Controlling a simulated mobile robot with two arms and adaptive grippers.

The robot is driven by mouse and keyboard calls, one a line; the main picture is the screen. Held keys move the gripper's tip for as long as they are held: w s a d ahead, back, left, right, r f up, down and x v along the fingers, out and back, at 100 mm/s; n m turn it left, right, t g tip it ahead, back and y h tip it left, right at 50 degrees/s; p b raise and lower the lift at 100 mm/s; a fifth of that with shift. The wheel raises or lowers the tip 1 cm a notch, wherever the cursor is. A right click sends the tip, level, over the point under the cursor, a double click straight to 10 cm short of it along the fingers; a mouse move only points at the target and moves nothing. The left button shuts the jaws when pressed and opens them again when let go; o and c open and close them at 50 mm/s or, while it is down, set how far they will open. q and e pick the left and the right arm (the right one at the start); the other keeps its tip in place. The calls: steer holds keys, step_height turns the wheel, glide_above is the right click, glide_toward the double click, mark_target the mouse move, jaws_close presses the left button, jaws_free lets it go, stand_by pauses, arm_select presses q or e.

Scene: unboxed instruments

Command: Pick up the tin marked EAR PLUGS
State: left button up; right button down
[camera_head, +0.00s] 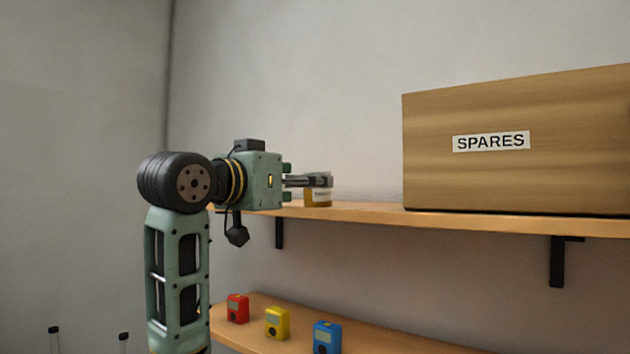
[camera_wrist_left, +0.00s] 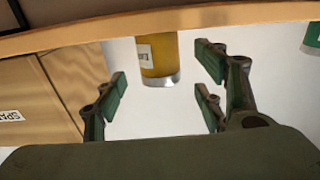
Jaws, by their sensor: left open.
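A small amber tin (camera_head: 318,199) with a white label stands on the upper shelf, left of the SPARES box. It also shows in the left wrist view (camera_wrist_left: 158,62), where it appears upside down; its label is too small to read. My left gripper (camera_head: 326,180) is at the tin's upper part in the head view and hides some of it. In the left wrist view my left gripper (camera_wrist_left: 161,74) is open, with the tin in the gap between its fingers. I cannot tell whether a finger touches it. My right gripper is not in view.
A large wooden box marked SPARES (camera_head: 490,170) stands on the upper shelf (camera_head: 370,213), right of the tin. Red (camera_head: 238,308), yellow (camera_head: 277,323) and blue (camera_head: 327,337) devices stand on the lower shelf. A green item (camera_wrist_left: 312,36) shows at the wrist view's right edge.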

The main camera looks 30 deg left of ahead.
arm_select(q)
steer(key=w, duration=0.1)
steer(key=w+p, duration=0.1)
steer(key=w, duration=0.1)
steer(key=w+p, duration=0.1)
steer(key=shift+w+d, duration=0.3)
steer(key=shift+d, duration=0.1)
steer(key=shift+w+f+p, duration=0.15)
steer(key=shift+w+p, duration=0.15)
steer(key=shift+w, duration=0.15)
steer(key=shift+s+a, duration=0.1)
steer(key=shift+s, duration=0.05)
steer(key=c, duration=1.3)
steer(key=shift+c, duration=0.2)
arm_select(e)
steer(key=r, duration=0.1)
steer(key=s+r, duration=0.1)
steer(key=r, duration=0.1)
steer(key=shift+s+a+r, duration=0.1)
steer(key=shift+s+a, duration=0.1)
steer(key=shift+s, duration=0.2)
